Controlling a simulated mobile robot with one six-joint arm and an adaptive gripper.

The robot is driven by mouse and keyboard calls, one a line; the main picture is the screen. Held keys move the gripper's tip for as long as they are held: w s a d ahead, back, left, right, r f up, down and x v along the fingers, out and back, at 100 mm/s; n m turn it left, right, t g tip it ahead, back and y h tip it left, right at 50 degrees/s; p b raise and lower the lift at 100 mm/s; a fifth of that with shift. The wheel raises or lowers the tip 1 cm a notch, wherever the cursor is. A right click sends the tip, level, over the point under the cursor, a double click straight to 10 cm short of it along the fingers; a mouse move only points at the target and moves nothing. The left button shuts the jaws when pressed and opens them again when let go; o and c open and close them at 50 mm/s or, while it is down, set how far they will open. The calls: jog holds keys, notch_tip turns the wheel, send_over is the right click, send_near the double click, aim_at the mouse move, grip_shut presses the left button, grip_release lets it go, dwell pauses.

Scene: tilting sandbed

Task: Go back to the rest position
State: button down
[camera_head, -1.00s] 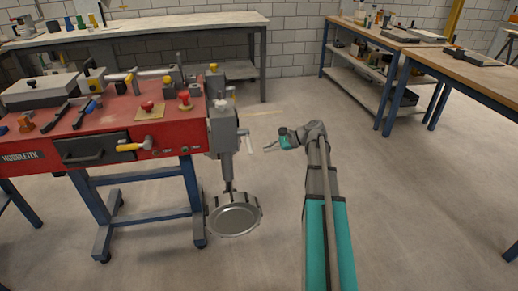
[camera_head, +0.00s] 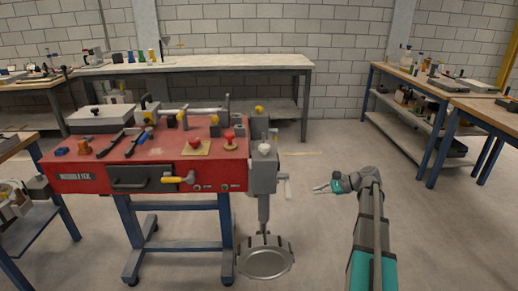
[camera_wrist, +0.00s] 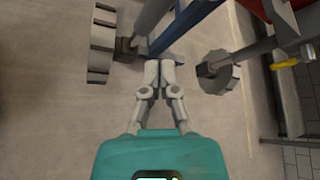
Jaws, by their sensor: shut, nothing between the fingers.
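My gripper (camera_head: 322,189) is at the end of my arm, right of the red sandbed stand (camera_head: 150,152), over open floor. It points left toward the stand and is apart from it. In the wrist view my gripper (camera_wrist: 159,64) has its two grey fingers together, with nothing between them. In the wrist view blue and grey stand parts show beyond the fingertips.
A pale workbench (camera_head: 215,67) stands along the back wall. Wooden benches with shelves (camera_head: 410,82) stand at the right. A bench edge (camera_head: 15,145) shows at the far left. The floor (camera_head: 320,240) between the stand and my arm is clear.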

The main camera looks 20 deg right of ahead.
jog(key=shift+a, duration=0.1)
jog(key=s+a+f+n+g+h, duration=0.2)
jog(key=a+f+n, duration=0.15)
jog(key=a, duration=0.45)
jog(key=s+a+f+n+g+h, duration=0.2)
jog(key=s+a+f+n+g, duration=0.15)
jog(key=a, duration=0.45)
jog(key=s+a+f+n+g+h, duration=0.1)
jog(key=s+a+f+n+h, duration=0.3)
jog(key=s+a+n+h, duration=0.5)
notch_tip(320, 180, up, 27)
jog(key=a+n+y+p, duration=0.1)
jog(key=y+p, duration=0.1)
jog(key=p, duration=2.5)
jog(key=shift+s+a+r, duration=0.2)
jog(key=shift+s, duration=0.15)
